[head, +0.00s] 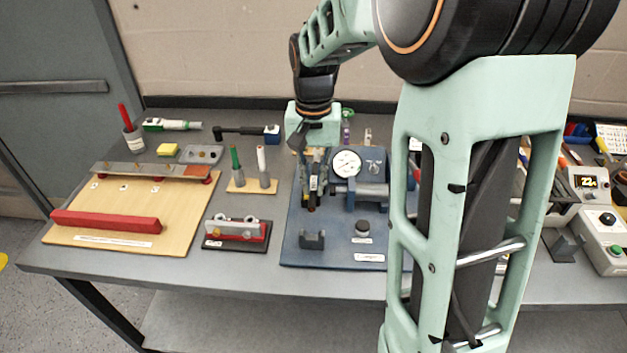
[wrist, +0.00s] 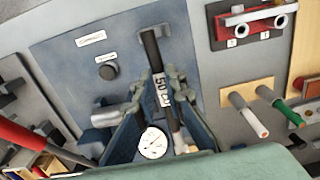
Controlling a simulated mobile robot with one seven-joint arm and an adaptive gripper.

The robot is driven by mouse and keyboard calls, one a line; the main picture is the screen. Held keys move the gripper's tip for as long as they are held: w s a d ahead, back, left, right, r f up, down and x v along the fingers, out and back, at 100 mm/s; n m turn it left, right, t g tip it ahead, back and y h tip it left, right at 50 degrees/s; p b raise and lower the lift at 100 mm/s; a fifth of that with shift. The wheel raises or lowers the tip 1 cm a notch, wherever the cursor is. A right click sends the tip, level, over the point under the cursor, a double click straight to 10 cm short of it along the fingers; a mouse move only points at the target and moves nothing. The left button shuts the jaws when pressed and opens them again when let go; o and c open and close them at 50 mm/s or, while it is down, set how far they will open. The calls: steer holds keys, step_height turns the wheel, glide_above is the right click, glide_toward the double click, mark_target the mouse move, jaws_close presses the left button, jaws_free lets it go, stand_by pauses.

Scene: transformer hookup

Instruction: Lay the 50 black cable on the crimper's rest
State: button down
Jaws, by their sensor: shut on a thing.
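The 50 black cable (wrist: 151,50) is held in my gripper (wrist: 159,92), with its white "50 CU" label between the fingers in the wrist view. My gripper (head: 316,178) is over the crimper's blue base (head: 342,255), left of the dial gauge (head: 346,163). The crimper's rest (head: 312,240) is a small dark notched block at the front of the base. In the wrist view, the cable's far end overlaps the rest (wrist: 166,36); in the head view, it appears behind the rest. Whether they touch cannot be told. Fingers partly hide the cable.
A black knob (head: 362,229) stands right of the rest. Left are a red-and-grey clamp fixture (head: 237,233), upright cables in holders (head: 263,165), and a wooden board with a red bar (head: 106,220).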

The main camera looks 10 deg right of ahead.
steer(key=shift+f+b, duration=3.3)
steer(key=shift+f, duration=1.95)
steer(key=c, duration=1.9)
jaws_free()
steer(key=shift+r+p, duration=2.65)
steer(key=shift+r, duration=0.9)
